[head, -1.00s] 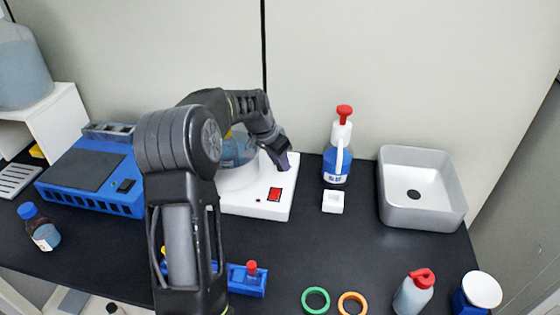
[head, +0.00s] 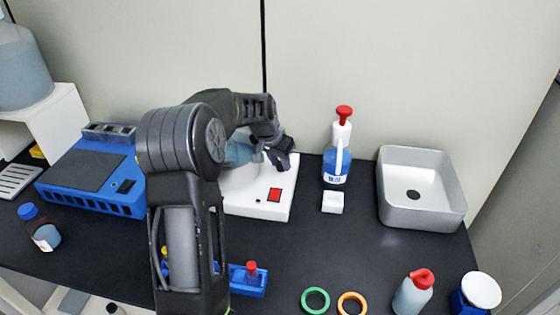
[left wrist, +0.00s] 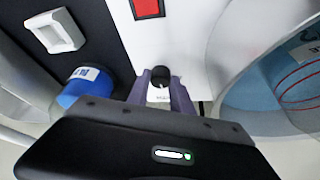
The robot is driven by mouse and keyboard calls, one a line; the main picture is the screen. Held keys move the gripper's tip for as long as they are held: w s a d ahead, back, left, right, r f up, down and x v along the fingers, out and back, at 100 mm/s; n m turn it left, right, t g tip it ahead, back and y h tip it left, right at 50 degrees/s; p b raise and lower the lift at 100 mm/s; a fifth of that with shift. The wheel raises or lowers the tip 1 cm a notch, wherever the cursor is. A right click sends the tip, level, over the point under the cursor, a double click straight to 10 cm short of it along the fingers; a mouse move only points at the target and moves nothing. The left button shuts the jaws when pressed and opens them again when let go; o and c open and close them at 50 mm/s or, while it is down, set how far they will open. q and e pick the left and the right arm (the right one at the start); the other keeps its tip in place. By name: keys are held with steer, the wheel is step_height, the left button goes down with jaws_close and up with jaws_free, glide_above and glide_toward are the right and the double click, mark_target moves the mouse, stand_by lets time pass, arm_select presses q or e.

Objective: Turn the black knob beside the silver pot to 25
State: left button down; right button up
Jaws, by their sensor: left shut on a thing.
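The black knob (left wrist: 160,76) sits on the white base of the device, between my left gripper's fingers in the left wrist view. In the head view the gripper hides the knob. My left gripper (head: 287,158) is shut on it, above the back right corner of the white base (head: 255,208); its fingers also show in the left wrist view (left wrist: 161,88). The pot (head: 239,152), with blue liquid inside, is mostly hidden behind my left arm and appears at the right of the left wrist view (left wrist: 285,75). The dial reading is not legible. My right gripper is out of view.
A red switch (head: 274,194) is on the base's front. Further right is a grey basin (head: 422,213). A blue device (head: 90,185) is left.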

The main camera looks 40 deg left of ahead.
arm_select(q)
steer(key=n, duration=0.1)
steer(key=n+y, duration=0.1)
steer(key=n, duration=0.1)
steer(key=n+y+p, duration=0.1)
steer(key=n, duration=0.1)
steer(key=shift+w+d+g, duration=0.15)
steer(key=shift+d+g, duration=0.1)
steer(key=shift+g, duration=0.15)
steer(key=shift+n+g+y, duration=0.6)
steer(key=shift+n, duration=1.7)
steer(key=c, duration=1.1)
jaws_free()
steer(key=shift+r, duration=0.1)
steer(key=v, duration=0.7)
steer(key=shift+d+r, duration=0.1)
steer(key=shift+r, duration=0.2)
